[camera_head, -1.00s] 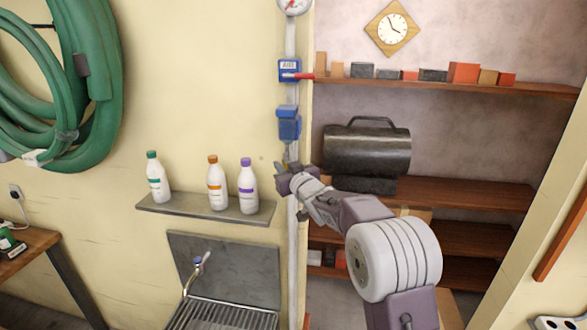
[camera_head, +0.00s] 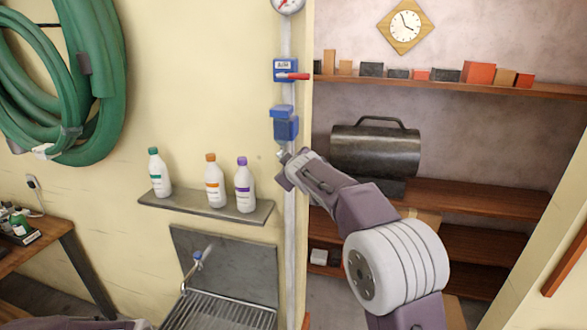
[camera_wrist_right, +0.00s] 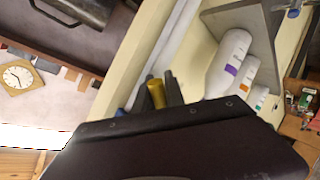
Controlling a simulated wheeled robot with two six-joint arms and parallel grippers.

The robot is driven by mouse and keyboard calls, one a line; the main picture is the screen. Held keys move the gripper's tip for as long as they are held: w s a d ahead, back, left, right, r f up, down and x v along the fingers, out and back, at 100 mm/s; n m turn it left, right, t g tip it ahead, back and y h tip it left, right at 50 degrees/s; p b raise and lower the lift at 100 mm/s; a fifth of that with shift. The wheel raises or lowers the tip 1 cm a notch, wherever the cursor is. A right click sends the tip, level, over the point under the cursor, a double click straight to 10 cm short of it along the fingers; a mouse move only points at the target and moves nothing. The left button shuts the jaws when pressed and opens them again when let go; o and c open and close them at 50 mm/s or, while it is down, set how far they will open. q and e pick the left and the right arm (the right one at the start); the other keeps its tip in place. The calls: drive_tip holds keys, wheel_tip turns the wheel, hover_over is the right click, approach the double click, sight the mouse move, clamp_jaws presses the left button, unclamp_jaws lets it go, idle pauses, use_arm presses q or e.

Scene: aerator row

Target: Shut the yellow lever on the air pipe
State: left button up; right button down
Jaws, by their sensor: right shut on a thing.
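The white air pipe (camera_head: 289,205) runs down the wall's right edge; it also crosses the right wrist view (camera_wrist_right: 170,45). My right gripper (camera_head: 284,170) is at the pipe, below the lower blue unit. In the right wrist view, the yellow lever (camera_wrist_right: 156,93) stands between the two dark fingers of my right gripper (camera_wrist_right: 157,90), which is shut on it. In the head view the gripper hides the lever, and its angle to the pipe cannot be told. Part of my left arm shows at the bottom left, but its gripper is out of view.
On the pipe above are a blue unit (camera_head: 285,125), a blue valve with a red handle (camera_head: 292,76) and a gauge (camera_head: 287,4). Left are several bottles on a grey shelf (camera_head: 160,203) above a sink (camera_head: 215,314). A dark heater (camera_head: 375,150) stands behind my right arm.

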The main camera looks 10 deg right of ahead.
drive_tip(key=shift+s+d+r+n+g+h+p, duration=0.25)
drive_tip(key=shift+r+n+g+h+p, duration=0.45)
drive_tip(key=shift+p, duration=0.7)
drive_tip(key=shift+s+d+r+n+g+h+p, duration=0.1)
drive_tip(key=shift+d+r+n+g+h+p, duration=0.3)
drive_tip(key=shift+n+h+p, duration=0.75)
drive_tip(key=shift+s+d+r+n+g+h+p, duration=0.1)
drive_tip(key=shift+d+r+n+g+h+p, duration=0.3)
drive_tip(key=shift+p, duration=1.2)
drive_tip(key=shift+n, duration=0.25)
drive_tip(key=c, duration=1.4)
unclamp_jaws()
drive_tip(key=shift+a, duration=0.2)
